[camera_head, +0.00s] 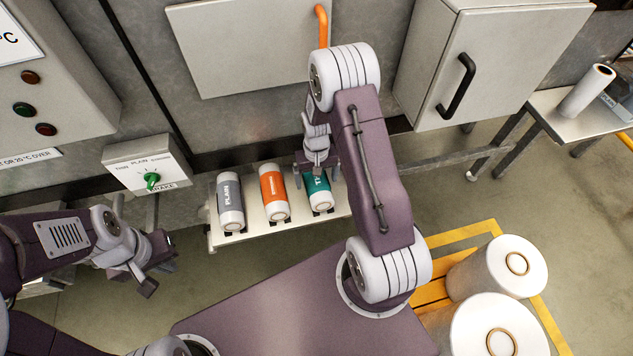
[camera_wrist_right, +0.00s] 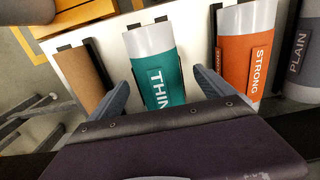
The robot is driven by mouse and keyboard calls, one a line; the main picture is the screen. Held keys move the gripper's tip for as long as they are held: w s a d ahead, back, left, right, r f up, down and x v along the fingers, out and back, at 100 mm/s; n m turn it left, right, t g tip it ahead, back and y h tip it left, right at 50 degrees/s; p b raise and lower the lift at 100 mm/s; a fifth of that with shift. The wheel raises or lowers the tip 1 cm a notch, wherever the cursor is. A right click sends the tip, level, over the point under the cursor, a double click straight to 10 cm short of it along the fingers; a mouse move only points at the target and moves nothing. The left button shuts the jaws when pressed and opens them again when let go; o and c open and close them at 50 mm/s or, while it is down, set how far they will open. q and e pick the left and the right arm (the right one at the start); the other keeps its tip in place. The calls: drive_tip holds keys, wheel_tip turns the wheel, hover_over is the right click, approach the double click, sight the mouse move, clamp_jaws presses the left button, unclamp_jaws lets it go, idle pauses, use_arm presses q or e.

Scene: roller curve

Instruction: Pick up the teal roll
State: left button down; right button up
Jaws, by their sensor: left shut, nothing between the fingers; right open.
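The teal roll (camera_head: 319,190) lies on a pale shelf (camera_head: 240,238), at the right end of a row of three rolls in the head view. It has white ends and the letters "THIN" on its band. My right gripper (camera_head: 317,172) is over its far part, fingers spread. In the right wrist view the teal roll (camera_wrist_right: 160,75) lies between the two open fingers of my right gripper (camera_wrist_right: 160,85), with no clear contact visible. My left gripper (camera_head: 160,262) is shut and empty at the left, below and left of the shelf.
An orange roll (camera_head: 273,192) marked "STRONG" lies beside the teal one, and a grey roll (camera_head: 229,202) marked "PLAIN" beyond it. A brake box with a green knob (camera_head: 151,181) stands left of the shelf. Large white rolls (camera_head: 497,270) stand at the lower right.

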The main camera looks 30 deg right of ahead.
drive_tip(key=f, duration=0.4)
drive_tip(key=shift+d+f, duration=0.2)
drive_tip(key=shift+f, duration=0.05)
drive_tip(key=shift+r, duration=0.1)
clamp_jaws()
wheel_tip(320, 180, up, 4)
drive_tip(key=shift+s+r, duration=0.1)
drive_tip(key=shift+r, duration=0.15)
drive_tip(key=s+d+r, duration=0.3)
drive_tip(key=s+r, duration=0.3)
drive_tip(key=s, duration=0.5)
drive_tip(key=shift+d+r, duration=0.2)
drive_tip(key=shift+r, duration=0.05)
